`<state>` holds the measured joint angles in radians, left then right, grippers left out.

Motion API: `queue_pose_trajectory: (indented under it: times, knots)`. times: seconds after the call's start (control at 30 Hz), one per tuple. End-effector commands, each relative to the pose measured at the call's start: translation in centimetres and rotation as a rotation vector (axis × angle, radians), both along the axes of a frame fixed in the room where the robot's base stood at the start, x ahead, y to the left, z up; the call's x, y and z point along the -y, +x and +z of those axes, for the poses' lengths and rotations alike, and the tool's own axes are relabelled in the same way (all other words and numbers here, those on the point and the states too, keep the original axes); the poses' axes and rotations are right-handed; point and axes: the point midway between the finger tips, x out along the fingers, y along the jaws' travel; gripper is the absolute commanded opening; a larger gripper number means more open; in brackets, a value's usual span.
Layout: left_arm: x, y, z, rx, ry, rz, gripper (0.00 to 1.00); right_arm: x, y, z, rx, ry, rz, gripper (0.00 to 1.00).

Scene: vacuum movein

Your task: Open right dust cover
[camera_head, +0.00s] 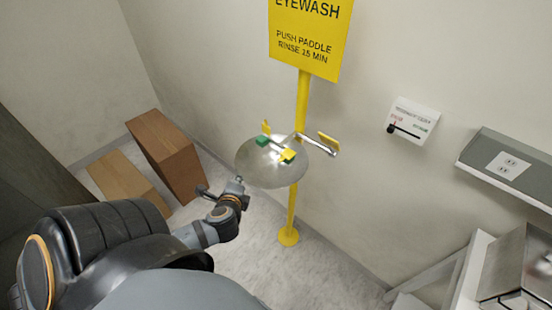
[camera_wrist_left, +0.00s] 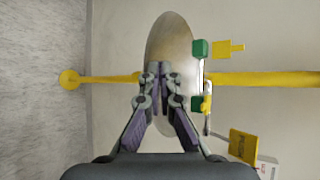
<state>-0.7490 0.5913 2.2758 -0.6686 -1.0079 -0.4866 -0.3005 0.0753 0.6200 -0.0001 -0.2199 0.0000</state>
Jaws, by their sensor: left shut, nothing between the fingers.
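The right dust cover (camera_head: 289,154) is a small yellow cap sitting down on the right green nozzle, over the round steel bowl (camera_head: 250,172). In the left wrist view, the right dust cover (camera_wrist_left: 207,103) lies against its green nozzle (camera_wrist_left: 195,103). The left dust cover (camera_head: 266,127) stands up, clear of the left green nozzle (camera_head: 262,141). My left gripper (camera_head: 238,184) is shut and empty, at the near left side of the bowl. In the left wrist view, its fingertips (camera_wrist_left: 160,68) overlap the bowl, apart from the cap. My right gripper is not in view.
A yellow post (camera_head: 292,205) carries the bowl and an eyewash sign (camera_head: 311,35). A yellow push paddle (camera_head: 328,143) sticks out right. Boxes (camera_head: 165,155) stand at the left wall. A lever panel (camera_head: 412,121) and a grey shelf (camera_head: 505,165) are at right.

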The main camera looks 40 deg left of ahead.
Motion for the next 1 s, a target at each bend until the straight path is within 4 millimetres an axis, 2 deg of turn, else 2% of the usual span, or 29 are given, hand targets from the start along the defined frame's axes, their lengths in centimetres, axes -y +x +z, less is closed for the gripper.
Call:
queue_pose_trajectory:
  times: [0.07,0.13,0.2,0.33,0.43,0.63,1.0]
  knots:
    - [-0.2,1.6,0.9,-0.045,0.290,-0.250,0.00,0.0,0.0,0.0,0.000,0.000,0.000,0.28]
    - [0.7,2.8,1.2,-0.090,0.558,-0.497,0.00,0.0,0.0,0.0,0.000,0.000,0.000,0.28]
    - [2.2,3.3,0.6,-0.139,0.813,-0.739,0.00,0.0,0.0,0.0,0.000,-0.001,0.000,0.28]
    - [4.3,3.1,-0.9,-0.196,1.114,-1.038,0.00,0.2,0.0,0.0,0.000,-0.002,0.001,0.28]
    - [4.8,2.8,-1.5,-0.210,1.189,-1.114,0.00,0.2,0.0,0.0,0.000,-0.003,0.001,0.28]
    - [4.8,3.5,-2.0,-0.210,1.191,-1.111,0.00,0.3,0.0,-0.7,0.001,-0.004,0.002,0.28]
    - [5.3,9.0,-4.4,-0.202,1.188,-1.106,0.00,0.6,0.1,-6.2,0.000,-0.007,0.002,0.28]
